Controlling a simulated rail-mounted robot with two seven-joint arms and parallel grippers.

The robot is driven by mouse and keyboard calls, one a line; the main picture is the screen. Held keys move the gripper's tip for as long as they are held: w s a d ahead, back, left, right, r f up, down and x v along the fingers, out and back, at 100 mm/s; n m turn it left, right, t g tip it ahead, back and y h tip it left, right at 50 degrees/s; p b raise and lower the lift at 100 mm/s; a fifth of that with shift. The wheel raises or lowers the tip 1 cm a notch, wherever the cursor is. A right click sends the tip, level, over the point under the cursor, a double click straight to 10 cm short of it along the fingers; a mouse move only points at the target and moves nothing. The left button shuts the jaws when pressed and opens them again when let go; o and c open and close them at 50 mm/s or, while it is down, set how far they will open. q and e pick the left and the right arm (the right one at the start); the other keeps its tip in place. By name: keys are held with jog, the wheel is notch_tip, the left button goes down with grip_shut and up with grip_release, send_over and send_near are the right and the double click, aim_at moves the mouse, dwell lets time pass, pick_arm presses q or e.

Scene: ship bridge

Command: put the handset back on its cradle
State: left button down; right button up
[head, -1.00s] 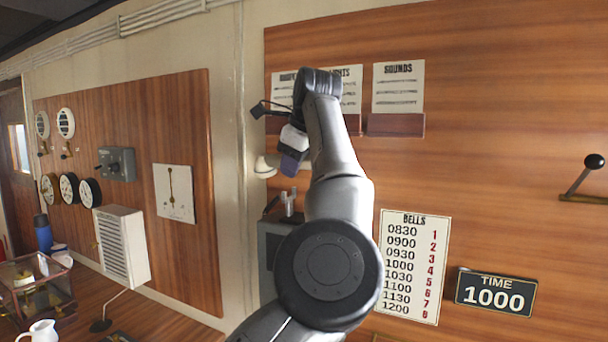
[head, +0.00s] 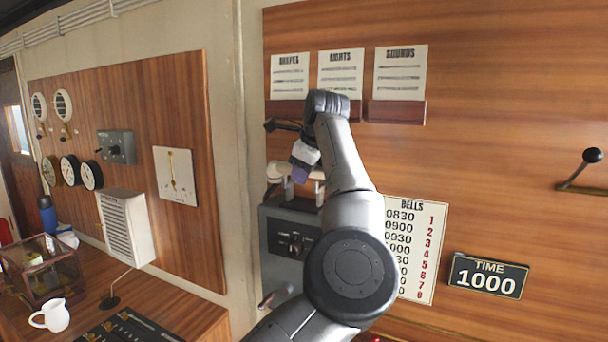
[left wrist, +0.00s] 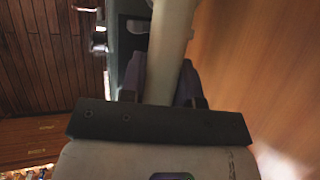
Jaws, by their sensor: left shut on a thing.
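My left gripper (head: 300,172) is shut on the cream handset (head: 275,171). The handset's rounded end shows left of the fingers, and much of the rest is hidden by my arm. In the left wrist view the handset (left wrist: 168,45) runs as a pale bar between the purple finger pads. The cradle's pale prongs (head: 318,190) stand on top of a grey wall box (head: 285,240), just below the handset. I cannot tell whether handset and prongs touch. The box also shows beyond the handset in the left wrist view (left wrist: 122,45). My right gripper is not in view.
Card holders with white cards (head: 400,75) hang above my gripper. A bells sign (head: 415,245) and a time plate (head: 488,275) are on the wall to the right. A lever (head: 580,170) sticks out at far right. A white jug (head: 52,316) stands on the console at lower left.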

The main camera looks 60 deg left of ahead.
pick_arm(q)
jog(key=shift+a+f+p, duration=0.1)
jog(key=shift+f+p, duration=0.05)
jog(key=shift+p, duration=0.3)
jog(key=shift+w+f, duration=0.1)
jog(key=shift+f, duration=0.25)
jog(key=shift+f, duration=0.15)
jog(key=shift+f, duration=0.25)
jog(key=c, duration=0.8)
grip_release()
jog(key=shift+c, duration=0.2)
